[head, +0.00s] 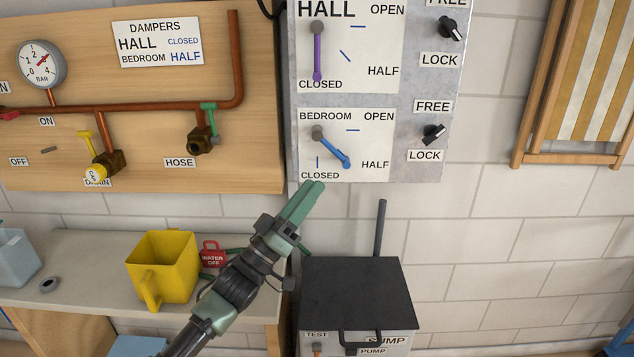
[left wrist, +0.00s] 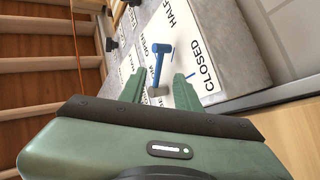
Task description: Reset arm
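My left gripper (head: 314,185) is just below the lower edge of the grey damper panel (head: 420,90) in the head view. Its fingers stand apart and empty in the left wrist view (left wrist: 158,88). The blue bedroom lever (head: 332,149) slants down right to the HALF mark; in the left wrist view it (left wrist: 160,62) shows beyond the fingers, apart from them. The purple hall lever (head: 317,52) points straight down at CLOSED. The dampers sign (head: 158,43) reads hall closed, bedroom half. My right gripper is not in view.
Black lock knobs (head: 448,28) sit on the panel's right side. A dark-topped sump box (head: 357,290) with an upright rod (head: 380,228) stands below. A yellow jug (head: 163,266) and a red tag (head: 213,255) are on the bench at left. A folded chair (head: 590,80) hangs right.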

